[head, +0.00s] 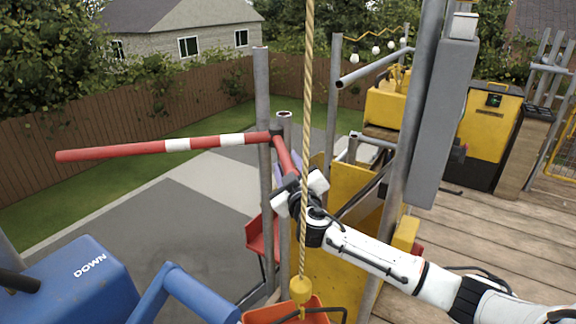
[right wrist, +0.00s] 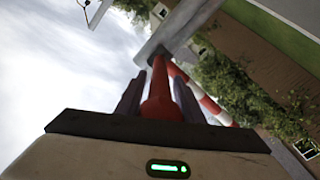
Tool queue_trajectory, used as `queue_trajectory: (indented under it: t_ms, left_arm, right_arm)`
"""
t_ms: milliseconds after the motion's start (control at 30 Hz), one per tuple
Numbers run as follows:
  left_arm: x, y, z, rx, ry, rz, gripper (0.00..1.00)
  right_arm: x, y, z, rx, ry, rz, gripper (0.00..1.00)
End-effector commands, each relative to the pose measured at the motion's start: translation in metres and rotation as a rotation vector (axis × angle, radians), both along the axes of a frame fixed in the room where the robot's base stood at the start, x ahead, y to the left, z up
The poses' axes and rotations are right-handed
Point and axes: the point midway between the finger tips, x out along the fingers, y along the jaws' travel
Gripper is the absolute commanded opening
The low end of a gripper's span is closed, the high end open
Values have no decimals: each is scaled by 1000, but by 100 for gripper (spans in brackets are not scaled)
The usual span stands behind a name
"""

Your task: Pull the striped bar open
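The striped bar (head: 168,146) is a red and white pole. It reaches out level to the left from a grey post in the head view, and closes off the platform edge. A short red end (head: 285,157) bends from the post toward me. My right gripper (head: 288,177) is at this red end. In the right wrist view the red end (right wrist: 160,95) runs between the two dark fingers, which look closed against its sides; the striped part (right wrist: 205,100) slants off to the right behind a finger. My left gripper is not in view.
A yellow rope (head: 308,90) with a yellow weight (head: 301,290) hangs in front of my right gripper, above an orange tub (head: 285,314). Grey scaffold posts (head: 263,110) stand close by. A blue box marked DOWN (head: 70,285) is at lower left. Wooden deck (head: 470,240) lies right.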

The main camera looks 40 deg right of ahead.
Motion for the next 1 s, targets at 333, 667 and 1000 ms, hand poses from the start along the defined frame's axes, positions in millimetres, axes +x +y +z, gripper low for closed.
queue_trajectory:
  t_ms: [333, 667, 1000]
  left_arm:
    - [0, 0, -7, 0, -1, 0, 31]
    - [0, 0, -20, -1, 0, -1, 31]
    - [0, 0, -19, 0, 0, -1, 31]
  right_arm:
    - [3, 7, -3, 5, -5, -27, 0]
    - [10, 21, -1, -1, 1, -128, 0]
    - [10, 20, 0, -1, 2, -130, 42]
